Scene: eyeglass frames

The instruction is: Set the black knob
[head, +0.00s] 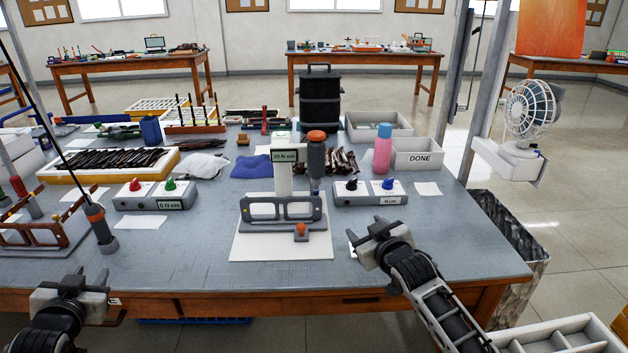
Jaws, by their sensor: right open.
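The black knob (351,184) stands on the left part of a small grey-white control box (370,199) at the right of the bench. A blue knob (387,183) stands beside it on the same box, which has a small N·cm display on its front. My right gripper (368,238) is open and empty. In the picture it is below the box, nearer to me, apart from the knob. My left gripper (86,274) is at the lower left by the bench's front edge, far from the knob. Its fingers look apart and empty.
The bench's right front (470,250) is clear.

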